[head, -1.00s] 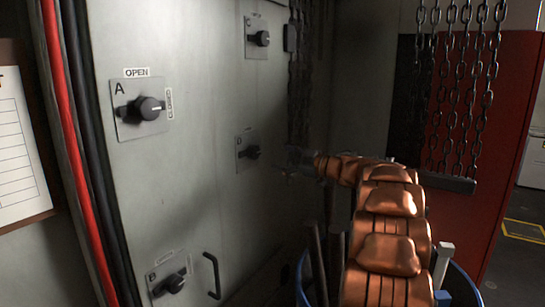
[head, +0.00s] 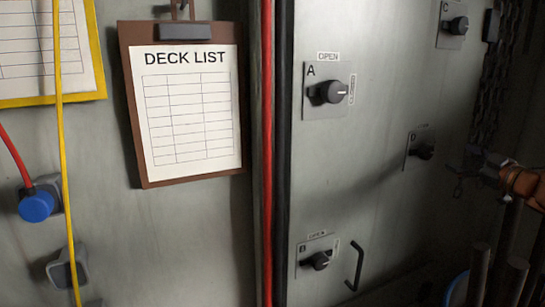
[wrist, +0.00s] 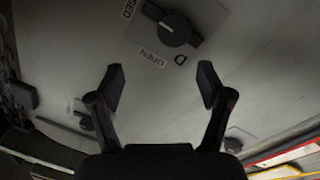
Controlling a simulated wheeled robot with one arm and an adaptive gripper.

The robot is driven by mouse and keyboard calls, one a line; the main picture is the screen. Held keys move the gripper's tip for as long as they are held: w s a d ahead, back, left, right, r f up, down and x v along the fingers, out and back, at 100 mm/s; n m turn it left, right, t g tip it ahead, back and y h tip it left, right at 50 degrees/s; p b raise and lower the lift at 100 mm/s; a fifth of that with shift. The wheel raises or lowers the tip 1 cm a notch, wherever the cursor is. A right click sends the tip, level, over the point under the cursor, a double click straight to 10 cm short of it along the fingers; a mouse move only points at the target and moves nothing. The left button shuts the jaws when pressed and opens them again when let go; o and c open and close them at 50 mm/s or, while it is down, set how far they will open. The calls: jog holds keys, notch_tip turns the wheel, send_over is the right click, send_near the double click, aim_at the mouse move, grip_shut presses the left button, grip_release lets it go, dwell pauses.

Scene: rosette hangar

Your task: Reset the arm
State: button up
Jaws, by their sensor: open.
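My gripper (head: 466,172) is at the right of the head view, just right of knob D (head: 422,151) on the grey panel. In the wrist view my gripper (wrist: 160,82) has its two dark fingers spread, with nothing between them. Knob D (wrist: 174,28) shows there beyond the fingertips, apart from them, with its plate, the letter D and an OPEN label. Only the end of my copper arm (head: 522,183) shows at the right edge of the head view.
Knob A (head: 328,92) has its white mark toward the CLOSED label. Knob B (head: 316,261) is below, beside a black handle (head: 355,266); knob C (head: 456,25) is at upper right. Chains (head: 490,90) hang near my gripper. A DECK LIST clipboard (head: 188,105) and cables hang at left.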

notch_tip(320, 180, up, 3)
jog(key=w+a+m+h, duration=0.3)
jog(key=m+h, duration=0.4)
jog(key=h, duration=0.2)
jog(key=s+a+f+m+g+b, duration=0.1)
jog(key=s+a+f+m+g, duration=0.4)
jog(key=s+a+f+g, duration=1.15)
jog(key=s+a+f+g+y, duration=0.1)
jog(key=s+a+f, duration=0.3)
jog(key=s, duration=0.6)
jog(key=s+a+f+n+g+y, duration=0.1)
jog(key=s+a+f+y, duration=0.1)
jog(key=s+a+f, duration=0.3)
jog(key=s+a+f+n+g+y, duration=0.1)
jog(key=s+a+f, duration=0.4)
jog(key=s+a, duration=0.6)
jog(key=s, duration=0.4)
jog(key=shift+y+b, duration=0.3)
jog(key=shift+b, duration=0.1)
jog(key=shift+s, duration=0.1)
